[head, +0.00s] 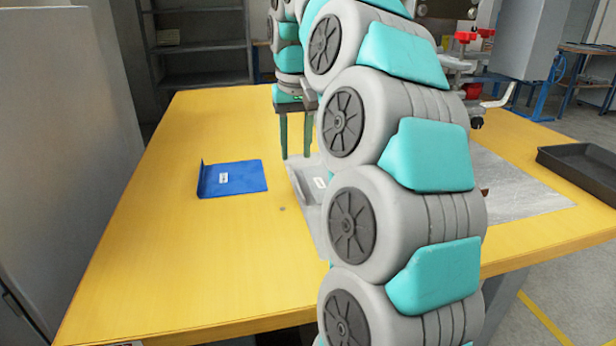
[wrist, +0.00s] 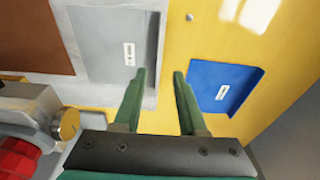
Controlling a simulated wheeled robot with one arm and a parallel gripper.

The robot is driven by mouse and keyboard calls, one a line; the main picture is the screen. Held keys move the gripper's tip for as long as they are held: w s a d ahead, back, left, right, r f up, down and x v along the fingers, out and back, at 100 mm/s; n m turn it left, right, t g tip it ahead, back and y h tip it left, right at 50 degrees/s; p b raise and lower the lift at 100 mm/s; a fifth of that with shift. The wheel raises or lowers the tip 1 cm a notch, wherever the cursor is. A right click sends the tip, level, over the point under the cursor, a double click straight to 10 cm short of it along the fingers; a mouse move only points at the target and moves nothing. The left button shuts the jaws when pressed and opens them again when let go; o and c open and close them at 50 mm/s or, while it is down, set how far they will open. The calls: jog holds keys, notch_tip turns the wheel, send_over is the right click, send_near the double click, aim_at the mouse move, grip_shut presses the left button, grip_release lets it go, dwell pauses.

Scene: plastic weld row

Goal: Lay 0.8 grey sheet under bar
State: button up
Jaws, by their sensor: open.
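A grey sheet (head: 308,207) with a raised edge and a small white label lies on the yellow table, partly hidden behind my arm. In the wrist view the grey sheet (wrist: 105,28) is ahead and left of the fingers. A blue sheet (head: 240,176) with an upturned edge and a label lies to its left; it is right of the fingers in the wrist view (wrist: 222,85). The label print is too small to read. My gripper (head: 296,157) points down, open and empty, its fingers (wrist: 160,74) near the grey sheet's labelled end. I cannot make out the bar.
A pale metal plate (head: 520,188) lies on the table (head: 150,240) right of my arm. A brown sheet (wrist: 35,38) lies beside the grey one. A black tray (head: 580,165) sits at the right edge. A red-handled fixture (head: 470,37) stands at the back right. The table's left is clear.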

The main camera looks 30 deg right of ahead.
aim_at(297, 179)
jog(key=shift+w+d+f+p, duration=0.15)
jog(key=shift+w+f, duration=0.1)
jog(key=shift+f, duration=0.95)
jog(key=shift+w+d+f+p, duration=0.1)
jog(key=shift+w+f, duration=0.1)
jog(key=shift+f, duration=1)
jog(key=shift+w+d+f+p, duration=0.15)
jog(key=shift+w+f, duration=0.1)
jog(key=shift+f, duration=0.95)
grip_shut()
